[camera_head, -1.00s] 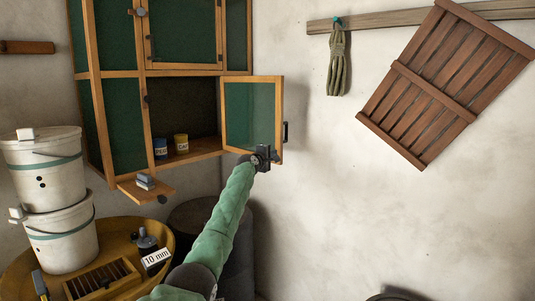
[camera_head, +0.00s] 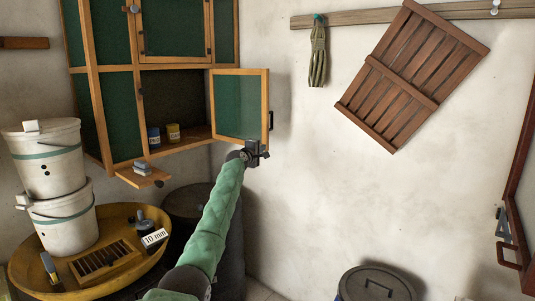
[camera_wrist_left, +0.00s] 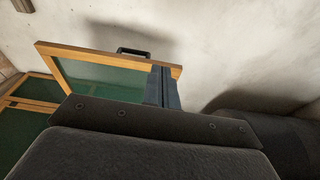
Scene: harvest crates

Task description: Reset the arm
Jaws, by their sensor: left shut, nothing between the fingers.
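My left arm, in a green sleeve, reaches up from the bottom of the head view. Its left gripper (camera_head: 257,152) is shut and empty, just in front of the lower edge of the open cabinet door (camera_head: 240,107). I cannot tell whether it touches the door. In the left wrist view the shut fingers (camera_wrist_left: 163,88) show in front of the door frame (camera_wrist_left: 110,55), close to its black handle (camera_wrist_left: 133,52). My right gripper is in neither view.
The cabinet (camera_head: 122,110) holds a blue can (camera_head: 154,138) and a yellow can (camera_head: 173,134). A dark lidded bin (camera_head: 377,284) stands low at the right.

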